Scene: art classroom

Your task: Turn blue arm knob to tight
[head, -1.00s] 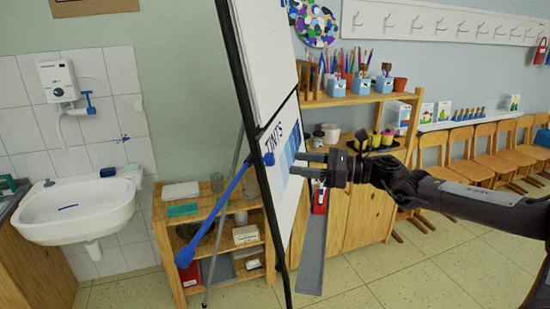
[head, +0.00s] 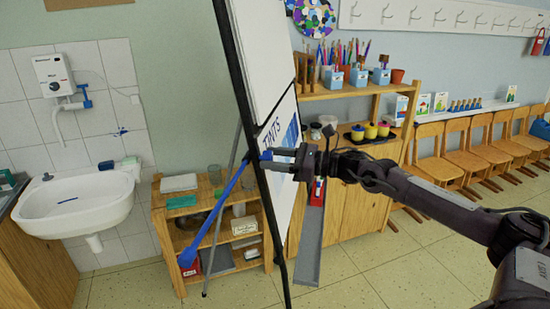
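The easel (head: 262,60) stands in the middle of the head view, with a TINTS sheet on its board. A blue arm (head: 215,220) slants down and left from the easel's dark edge to a blue end piece. The small blue arm knob (head: 266,155) sits at that edge, at the arm's upper end. My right gripper (head: 272,158) comes in from the right, with its two fingers pointing left and a gap between them. Its fingertips are at the knob and partly cover it. I cannot tell whether they touch it. My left gripper is out of view.
A low wooden shelf (head: 160,215) with jars and boxes stands behind the easel, beside a white sink (head: 75,203). A wooden cabinet (head: 360,215) with paint pots and brushes is behind my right arm.

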